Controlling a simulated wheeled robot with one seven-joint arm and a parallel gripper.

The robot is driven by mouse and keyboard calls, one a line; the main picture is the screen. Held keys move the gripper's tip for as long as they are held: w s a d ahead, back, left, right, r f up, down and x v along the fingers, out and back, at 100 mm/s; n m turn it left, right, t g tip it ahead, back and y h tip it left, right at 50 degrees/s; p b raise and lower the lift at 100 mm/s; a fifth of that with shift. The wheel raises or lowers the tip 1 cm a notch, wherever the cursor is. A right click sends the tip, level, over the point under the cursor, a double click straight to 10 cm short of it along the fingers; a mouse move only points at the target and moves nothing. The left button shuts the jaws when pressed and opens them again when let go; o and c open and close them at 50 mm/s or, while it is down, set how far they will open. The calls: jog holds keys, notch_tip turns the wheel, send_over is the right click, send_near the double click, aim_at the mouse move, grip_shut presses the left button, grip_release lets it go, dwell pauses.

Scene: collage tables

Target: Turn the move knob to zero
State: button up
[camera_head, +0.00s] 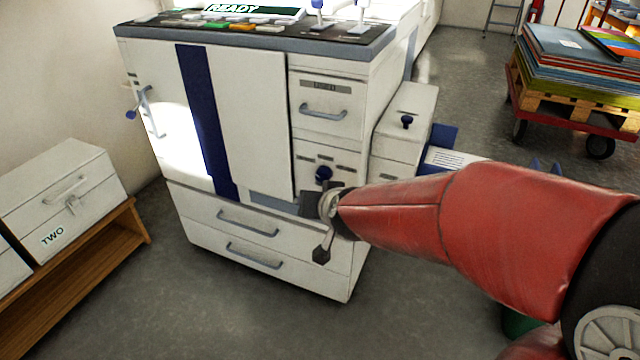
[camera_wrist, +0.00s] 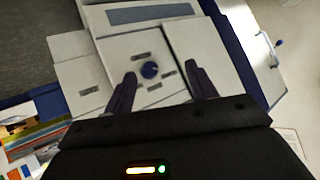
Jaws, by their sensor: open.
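The knob (camera_head: 323,173) is a small round blue knob on a white panel at the lower right of the printer-like machine's front. It also shows in the wrist view as a blue disc (camera_wrist: 149,70) near the middle, with several small grey labels around it that are too small to read. I cannot tell which way the knob points. My gripper (camera_head: 316,228) is in front of the machine, just below the knob in the head view. Its two dark fingers (camera_wrist: 160,72) are spread apart and empty. In the wrist view the knob lies between the fingertips, and appears apart from both.
The machine (camera_head: 262,110) has a drawer handle (camera_head: 323,111) above the knob and two drawers below. A side box (camera_head: 405,125) with another blue knob stands at its right. A wooden bench (camera_head: 120,228) is at left, a loaded cart (camera_head: 580,100) at back right. The front floor is clear.

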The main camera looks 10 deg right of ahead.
aim_at(321, 178)
jog(key=w+f+t+h, duration=0.1)
jog(key=w+t+h, duration=0.1)
jog(key=w+h, duration=0.1)
jog(key=w+d+f+t+h, duration=0.1)
jog(key=w+f+t+h, duration=0.1)
jog(key=w, duration=0.4)
jog(key=w+f+t+h+b, duration=0.1)
jog(key=w+f+t+h, duration=0.1)
jog(key=w+h, duration=0.2)
jog(key=shift+w+d+f, duration=0.2)
jog(key=shift+w, duration=0.2)
jog(key=c, duration=1)
jog(key=shift+m, duration=0.3)
